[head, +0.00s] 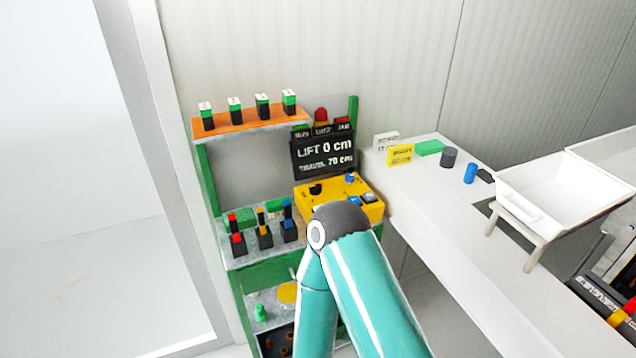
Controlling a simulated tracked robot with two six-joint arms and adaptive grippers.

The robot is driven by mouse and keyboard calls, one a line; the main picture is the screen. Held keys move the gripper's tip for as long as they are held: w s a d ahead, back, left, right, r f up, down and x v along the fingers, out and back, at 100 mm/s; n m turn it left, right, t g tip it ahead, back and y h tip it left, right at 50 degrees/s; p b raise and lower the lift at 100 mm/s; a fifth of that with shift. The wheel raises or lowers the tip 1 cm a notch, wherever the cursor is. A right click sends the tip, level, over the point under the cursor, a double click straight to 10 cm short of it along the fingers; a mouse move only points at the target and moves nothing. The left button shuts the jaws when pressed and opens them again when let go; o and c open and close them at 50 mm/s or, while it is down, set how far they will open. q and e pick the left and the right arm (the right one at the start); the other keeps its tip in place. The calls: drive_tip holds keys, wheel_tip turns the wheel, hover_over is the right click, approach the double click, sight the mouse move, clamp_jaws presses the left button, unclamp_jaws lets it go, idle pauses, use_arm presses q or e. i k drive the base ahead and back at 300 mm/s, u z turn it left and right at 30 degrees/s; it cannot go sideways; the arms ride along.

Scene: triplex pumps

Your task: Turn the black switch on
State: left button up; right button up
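A yellow control box (330,199) sits on the right side of the green-framed bench. A small black switch (315,189) stands on the box's top at the left. A blue knob (349,177) is at the back right of the box, and blue and grey buttons (367,197) are at the front right. The black switch's on or off position cannot be told. A teal arm of mine rises from the bottom, its dark elbow joint covering the front of the box. Neither gripper shows.
A black display (322,156) reading LIFT 0 cm stands behind the box. An orange shelf (250,128) holds several green-and-white-topped black blocks. Several coloured-top pieces stand left of the box. A white table (432,215) at right carries small blocks and a white tray (560,178).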

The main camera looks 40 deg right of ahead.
sight(315, 189)
drive_tip(key=z, duration=0.15)
drive_tip(key=k, duration=0.9)
drive_tip(key=z, duration=0.6)
drive_tip(key=i, duration=0.95)
